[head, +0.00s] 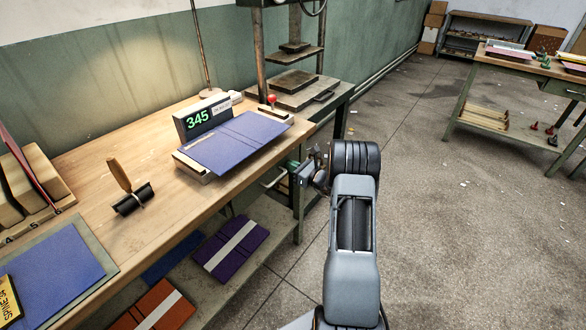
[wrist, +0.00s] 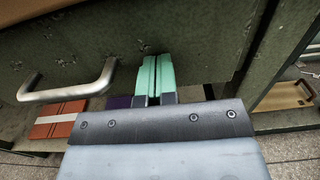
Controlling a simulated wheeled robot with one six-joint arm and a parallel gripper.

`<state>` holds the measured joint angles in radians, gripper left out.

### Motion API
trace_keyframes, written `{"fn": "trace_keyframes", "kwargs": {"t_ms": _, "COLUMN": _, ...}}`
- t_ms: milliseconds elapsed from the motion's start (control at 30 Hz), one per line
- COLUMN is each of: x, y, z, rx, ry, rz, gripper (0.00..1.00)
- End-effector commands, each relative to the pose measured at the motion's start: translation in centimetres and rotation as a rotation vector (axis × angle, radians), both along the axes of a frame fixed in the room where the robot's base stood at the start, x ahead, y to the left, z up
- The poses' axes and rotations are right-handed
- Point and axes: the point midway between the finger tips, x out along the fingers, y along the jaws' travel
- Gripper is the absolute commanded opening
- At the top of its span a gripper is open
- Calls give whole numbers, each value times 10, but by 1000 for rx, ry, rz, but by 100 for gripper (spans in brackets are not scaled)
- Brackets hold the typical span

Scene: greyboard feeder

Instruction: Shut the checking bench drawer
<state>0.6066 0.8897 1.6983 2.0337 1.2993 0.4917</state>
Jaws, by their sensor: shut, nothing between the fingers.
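The checking bench (head: 150,150) has a wooden top and runs along the left wall. Its drawer front (wrist: 90,40) is a scuffed dark green panel filling the upper left of the wrist view. A bare metal bar handle (wrist: 75,90) is on it, and the handle also shows under the bench edge in the head view (head: 273,181). My gripper (wrist: 157,62) is shut and empty, its green fingertips against or just before the panel, right of the handle. In the head view my gripper (head: 293,166) is beside the bench's right end. How far the drawer stands out cannot be told.
A blue folder (head: 235,142) lies by a display reading 345 (head: 202,114) on the bench. A lower shelf holds purple (head: 230,250) and orange (head: 155,305) folders.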

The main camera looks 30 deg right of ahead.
Motion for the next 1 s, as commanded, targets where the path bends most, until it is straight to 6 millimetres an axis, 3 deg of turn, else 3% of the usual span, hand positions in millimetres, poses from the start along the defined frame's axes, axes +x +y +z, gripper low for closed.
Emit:
{"fn": "trace_keyframes", "kwargs": {"t_ms": 267, "x": -25, "y": -17, "z": 2, "rx": 0, "ry": -3, "rz": -4, "gripper": 0}}
{"fn": "trace_keyframes", "kwargs": {"t_ms": 700, "x": -97, "y": -45, "z": 2, "rx": 0, "ry": -1, "rz": 9, "gripper": 0}}
{"fn": "trace_keyframes", "kwargs": {"t_ms": 1000, "x": -116, "y": -55, "z": 1, "rx": 0, "ry": -2, "rz": 7, "gripper": 0}}
